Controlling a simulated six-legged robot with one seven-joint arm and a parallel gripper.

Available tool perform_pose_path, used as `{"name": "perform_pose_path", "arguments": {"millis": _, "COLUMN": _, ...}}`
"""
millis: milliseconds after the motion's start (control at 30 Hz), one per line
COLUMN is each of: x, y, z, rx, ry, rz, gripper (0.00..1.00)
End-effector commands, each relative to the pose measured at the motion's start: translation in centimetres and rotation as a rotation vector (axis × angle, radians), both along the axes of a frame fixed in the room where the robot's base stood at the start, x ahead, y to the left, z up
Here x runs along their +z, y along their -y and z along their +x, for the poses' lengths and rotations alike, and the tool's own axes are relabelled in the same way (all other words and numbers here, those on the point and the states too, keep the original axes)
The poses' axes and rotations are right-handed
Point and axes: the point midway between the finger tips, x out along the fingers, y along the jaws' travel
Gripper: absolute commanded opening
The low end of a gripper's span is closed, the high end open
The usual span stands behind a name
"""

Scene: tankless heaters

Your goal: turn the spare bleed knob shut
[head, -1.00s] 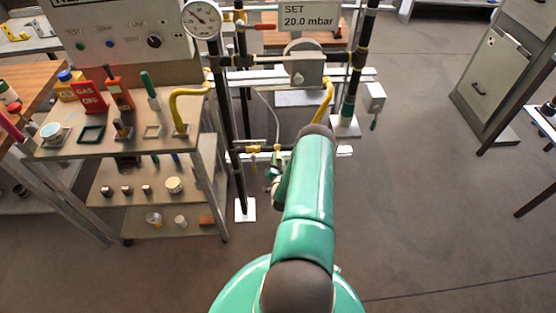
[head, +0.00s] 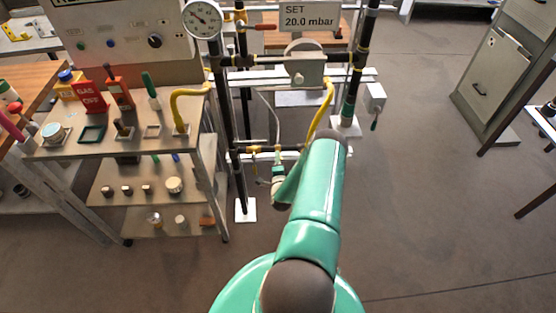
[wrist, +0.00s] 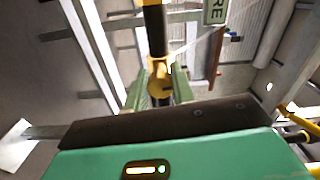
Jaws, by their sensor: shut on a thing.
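The spare bleed knob (wrist: 159,78) shows as a small yellow fitting below a dark pipe in the wrist view, between the two green fingers of my gripper (wrist: 160,90). The fingers are shut on it from both sides, and its lower part is partly hidden between them. In the head view my gripper (head: 279,168) is at the low cross pipe of the rig, just under a yellow fitting (head: 278,149). The knob's turn angle cannot be read.
A second yellow fitting (head: 254,151) is close on the left of my gripper. A dark upright pipe (head: 236,150) stands further left, beside a loaded shelf cart (head: 180,143). A yellow hose (head: 323,108) hangs above right.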

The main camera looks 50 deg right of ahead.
Motion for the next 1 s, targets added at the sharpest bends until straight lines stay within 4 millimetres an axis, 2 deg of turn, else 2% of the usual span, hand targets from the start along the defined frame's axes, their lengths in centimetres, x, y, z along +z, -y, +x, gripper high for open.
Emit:
{"name": "perform_pose_path", "arguments": {"millis": 300, "x": -0.03, "y": -0.12, "z": -0.06, "rx": 0.0, "ry": 0.079, "rz": 0.071, "gripper": 0.02}}
{"name": "perform_pose_path", "arguments": {"millis": 767, "x": -0.05, "y": -0.16, "z": -0.05, "rx": 0.001, "ry": 0.089, "rz": 0.079, "gripper": 0.02}}
{"name": "perform_pose_path", "arguments": {"millis": 800, "x": -0.06, "y": -0.15, "z": -0.05, "rx": 0.001, "ry": 0.088, "rz": 0.08, "gripper": 0.31}}
{"name": "perform_pose_path", "arguments": {"millis": 900, "x": -0.05, "y": -0.13, "z": -0.04, "rx": 0.001, "ry": 0.088, "rz": 0.079, "gripper": 0.47}}
{"name": "perform_pose_path", "arguments": {"millis": 1000, "x": -0.01, "y": -0.09, "z": -0.03, "rx": 0.001, "ry": 0.088, "rz": 0.079, "gripper": 0.47}}
